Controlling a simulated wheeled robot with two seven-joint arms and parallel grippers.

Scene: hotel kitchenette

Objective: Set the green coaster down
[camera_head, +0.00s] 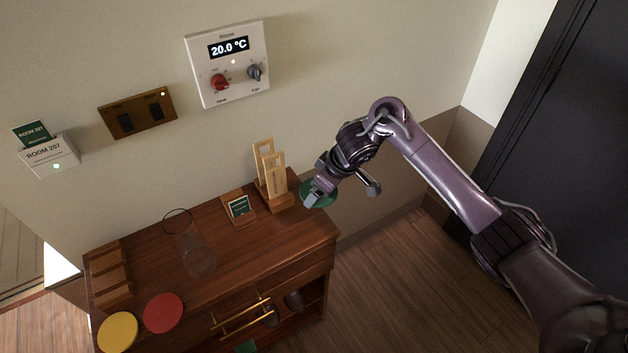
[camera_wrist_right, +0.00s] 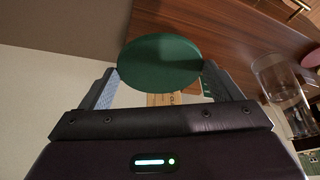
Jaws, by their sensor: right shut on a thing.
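The green coaster (camera_head: 328,194) is a round flat disc at the right end of the wooden cabinet top (camera_head: 262,251) in the head view. My right gripper (camera_head: 313,192) is shut on it. In the right wrist view the coaster (camera_wrist_right: 160,62) sits between the two fingers, with the wooden top behind it. It appears held above the cabinet's back right corner; the exact gap cannot be told. A red coaster (camera_head: 163,313) and a yellow coaster (camera_head: 118,332) lie at the cabinet's front left. My left gripper is not in view.
A wooden holder with upright tags (camera_head: 272,175) and a small framed card (camera_head: 239,206) stand left of the coaster. A clear glass vessel (camera_head: 190,247) and a slotted wooden rack (camera_head: 109,274) stand farther left. The top's front right is clear.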

